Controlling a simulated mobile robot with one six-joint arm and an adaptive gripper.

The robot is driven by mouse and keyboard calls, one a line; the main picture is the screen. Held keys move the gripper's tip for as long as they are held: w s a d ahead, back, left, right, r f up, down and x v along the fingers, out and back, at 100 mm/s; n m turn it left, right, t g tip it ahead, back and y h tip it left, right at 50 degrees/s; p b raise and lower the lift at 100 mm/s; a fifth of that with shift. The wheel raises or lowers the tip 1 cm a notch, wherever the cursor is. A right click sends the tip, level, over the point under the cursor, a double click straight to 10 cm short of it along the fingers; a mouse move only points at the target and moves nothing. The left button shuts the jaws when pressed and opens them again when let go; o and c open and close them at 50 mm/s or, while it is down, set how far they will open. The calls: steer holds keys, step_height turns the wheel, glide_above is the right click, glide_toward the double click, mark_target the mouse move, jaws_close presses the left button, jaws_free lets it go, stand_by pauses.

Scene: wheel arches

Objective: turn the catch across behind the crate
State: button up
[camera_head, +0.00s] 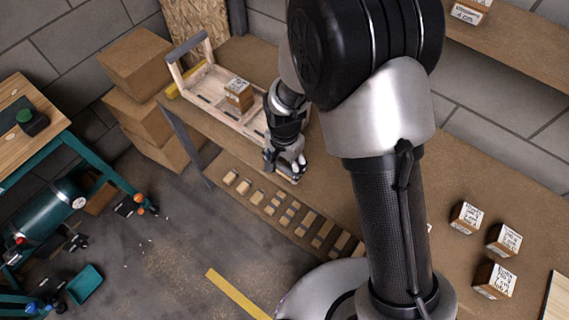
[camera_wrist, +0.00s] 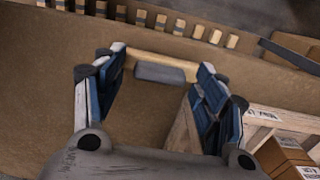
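The pale wooden crate (camera_head: 205,100) stands on the bench, with a grey handle frame at its far left end. Part of the crate (camera_wrist: 262,122) shows at the lower right of the wrist view. My gripper (camera_head: 284,166) is at the crate's near right end, close to the bench edge. In the wrist view my gripper (camera_wrist: 155,68) is open, its fingers wide apart. A small grey block on a pale wooden bar, which looks like the catch (camera_wrist: 160,73), lies between the fingertips. I cannot tell whether either finger touches it. My arm hides part of the bench.
A labelled cardboard box (camera_head: 239,94) sits in the crate. Several labelled boxes (camera_head: 495,278) stand at the right. Stacked cartons (camera_head: 135,65) stand left of the bench. Brown bench top between crate and boxes looks clear.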

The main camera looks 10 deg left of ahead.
steer(key=c, duration=0.9)
steer(key=shift+n, duration=0.3)
steer(key=n+p, duration=0.1)
steer(key=n, duration=0.8)
steer(key=shift+p, duration=0.4)
steer(key=n, duration=0.4)
steer(key=shift+n+p, duration=0.45)
steer(key=shift+n, duration=1.75)
